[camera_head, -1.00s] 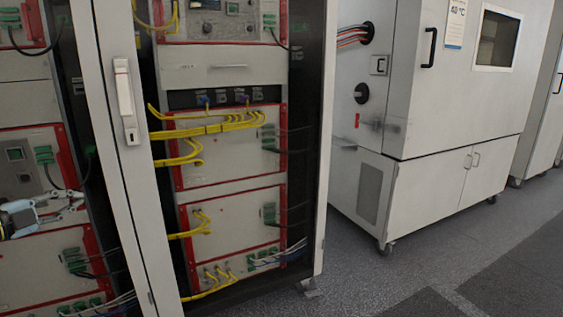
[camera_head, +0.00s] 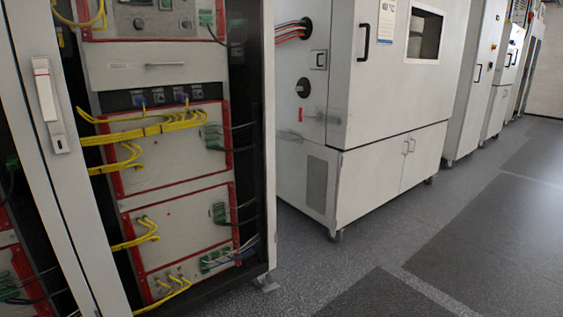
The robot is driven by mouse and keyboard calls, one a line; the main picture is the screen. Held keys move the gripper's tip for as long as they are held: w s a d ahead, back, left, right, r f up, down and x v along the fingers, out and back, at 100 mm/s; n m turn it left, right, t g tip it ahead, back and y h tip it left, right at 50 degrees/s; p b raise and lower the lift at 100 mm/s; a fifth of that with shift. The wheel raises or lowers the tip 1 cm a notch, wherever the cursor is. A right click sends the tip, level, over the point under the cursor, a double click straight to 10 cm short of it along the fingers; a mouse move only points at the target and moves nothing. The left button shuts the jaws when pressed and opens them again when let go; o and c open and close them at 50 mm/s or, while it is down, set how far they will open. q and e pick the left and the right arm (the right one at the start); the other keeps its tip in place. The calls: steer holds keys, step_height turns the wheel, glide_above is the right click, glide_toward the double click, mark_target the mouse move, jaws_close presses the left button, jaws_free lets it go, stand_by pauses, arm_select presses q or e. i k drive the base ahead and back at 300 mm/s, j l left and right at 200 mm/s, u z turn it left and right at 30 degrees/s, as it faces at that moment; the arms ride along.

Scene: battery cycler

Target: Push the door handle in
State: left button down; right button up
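The door handle (camera_head: 45,92) is a pale, upright lever on the narrow grey door frame (camera_head: 62,190) at the left of the head view. Its top is wider, and a small lock plate (camera_head: 60,143) sits at its lower end. From this angle I cannot tell for certain whether the handle stands out or lies flush. Neither of my grippers is in view, and nothing touches the handle.
The open rack (camera_head: 180,200) right of the frame holds red-edged units with yellow cables (camera_head: 160,128). A large white chamber cabinet (camera_head: 375,110) stands further right, with more cabinets behind. The grey floor (camera_head: 450,235) at the right is clear.

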mark_target(47, 99)
steer(key=u, duration=1.35)
